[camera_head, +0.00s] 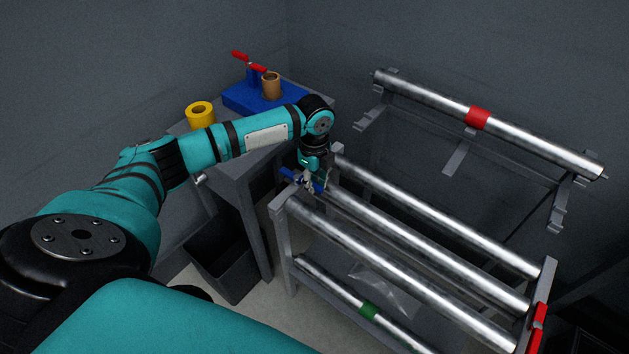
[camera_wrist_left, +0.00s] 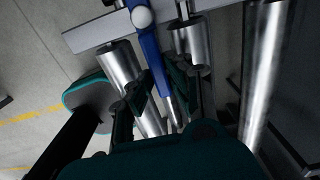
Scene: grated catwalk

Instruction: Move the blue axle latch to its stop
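The blue axle latch (camera_head: 288,173) is at the left end of the roller rack, by the end of the middle upper roller. In the left wrist view the blue latch (camera_wrist_left: 150,58) is a long bar with a pale round knob near the top edge. My left gripper (camera_head: 310,184) is down at the latch, and its fingers (camera_wrist_left: 165,88) lie on either side of the blue bar. Whether they press on it is not clear. The fingers hide part of the latch. My right gripper is not in view.
A red-banded roller (camera_head: 535,142) rests on wall brackets. A side table carries a yellow roll (camera_head: 200,114) and a blue block (camera_head: 240,98). A dark bin (camera_head: 225,265) stands below.

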